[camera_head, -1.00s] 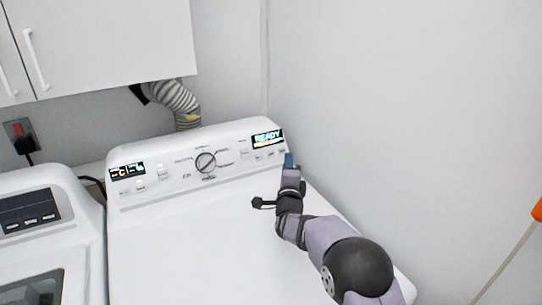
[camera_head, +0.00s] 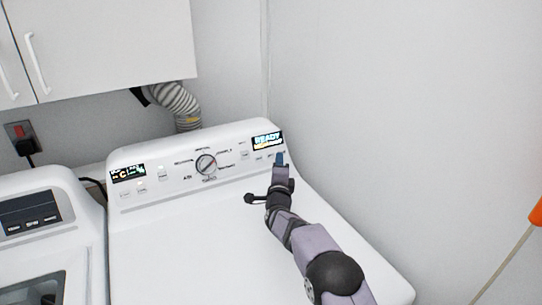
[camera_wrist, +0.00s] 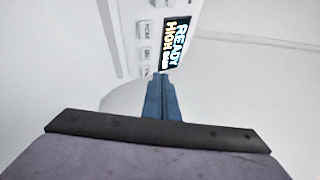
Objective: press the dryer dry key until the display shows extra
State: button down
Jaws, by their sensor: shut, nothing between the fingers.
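The white dryer (camera_head: 190,250) stands in the middle of the head view, with a raised control panel (camera_head: 150,195) along its back. A lit display (camera_head: 267,141) at the panel's right end reads READY, with a smaller line below. In the wrist view the display (camera_wrist: 175,43) reads READY and HIGH, plus a word too small to read. White keys (camera_wrist: 146,54) sit beside it. My gripper (camera_head: 280,157) is shut and empty, its blue fingertips (camera_wrist: 160,78) just below the display, near the right-hand keys. Contact with a key cannot be told. The fingers partly hide the keys.
A second small display (camera_head: 128,173) and a round dial (camera_head: 206,164) are on the panel. A white washer (camera_head: 75,225) stands at left. A white cabinet (camera_head: 110,40) hangs above, with a ribbed hose (camera_head: 178,103) behind the dryer. The wall is close at right.

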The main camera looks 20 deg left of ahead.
aim_at(271, 155)
jog(key=shift+w+a+f+b, duration=0.45)
jog(key=shift+w+a+b, duration=0.15)
jog(key=shift+w+a, duration=0.25)
jog(key=shift+w+a+f, duration=0.15)
dwell(1.8)
jog(key=shift+w+a+b, duration=0.2)
jog(key=shift+b, duration=0.15)
jog(key=shift+w+a+f+b, duration=0.1)
jog(key=shift+w+f+b, duration=0.2)
jog(key=shift+b, duration=0.5)
dwell(1.0)
jog(key=shift+r, duration=0.2)
jog(key=shift+s+d+r, duration=0.25)
jog(key=shift+s+d, duration=0.1)
jog(key=shift+s, duration=0.3)
jog(key=shift+b, duration=0.35)
